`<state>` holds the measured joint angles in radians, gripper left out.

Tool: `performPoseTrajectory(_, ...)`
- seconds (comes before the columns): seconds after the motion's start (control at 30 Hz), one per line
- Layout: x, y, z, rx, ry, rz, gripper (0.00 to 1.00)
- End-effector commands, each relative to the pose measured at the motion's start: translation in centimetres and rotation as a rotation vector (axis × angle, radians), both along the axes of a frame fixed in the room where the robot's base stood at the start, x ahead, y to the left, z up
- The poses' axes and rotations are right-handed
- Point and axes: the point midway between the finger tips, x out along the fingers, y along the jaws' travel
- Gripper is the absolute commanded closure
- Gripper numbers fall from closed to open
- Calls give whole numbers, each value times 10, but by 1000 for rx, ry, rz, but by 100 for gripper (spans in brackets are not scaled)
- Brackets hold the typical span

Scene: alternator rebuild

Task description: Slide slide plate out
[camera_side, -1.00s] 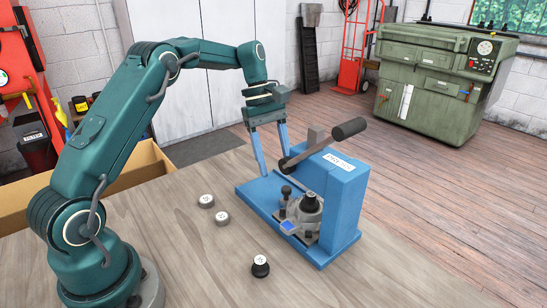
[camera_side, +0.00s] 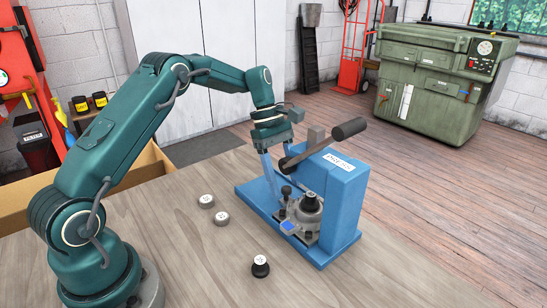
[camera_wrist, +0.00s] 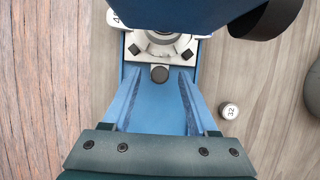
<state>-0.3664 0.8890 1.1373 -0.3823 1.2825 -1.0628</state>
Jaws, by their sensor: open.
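A grey round part with a black top (camera_side: 311,203) sits on the plate. My gripper (camera_side: 282,180) is low over the back-left end of the press base. In the wrist view its open fingers (camera_wrist: 160,78) point at the knob, one on each side. I cannot tell whether they touch it.
The press lever with its black grip (camera_side: 349,128) stands close to the right of my gripper. Two grey discs with white tops (camera_side: 206,201) (camera_side: 222,218) and a black knob-like part (camera_side: 260,266) stand on the wooden table (camera_side: 180,250). The table's front is mostly clear.

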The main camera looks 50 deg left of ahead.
Motion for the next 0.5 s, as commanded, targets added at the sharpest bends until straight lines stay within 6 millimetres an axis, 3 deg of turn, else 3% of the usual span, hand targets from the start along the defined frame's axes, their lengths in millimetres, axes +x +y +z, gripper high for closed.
performPoseTrajectory(0.1, 0, 0, 0, 0, 0, 0, 41)
performPoseTrajectory(0.27, 0, 0, 0, 0, 1, 0, 100)
performPoseTrajectory(0.5, -1, 0, 0, 0, 2, -1, 100)
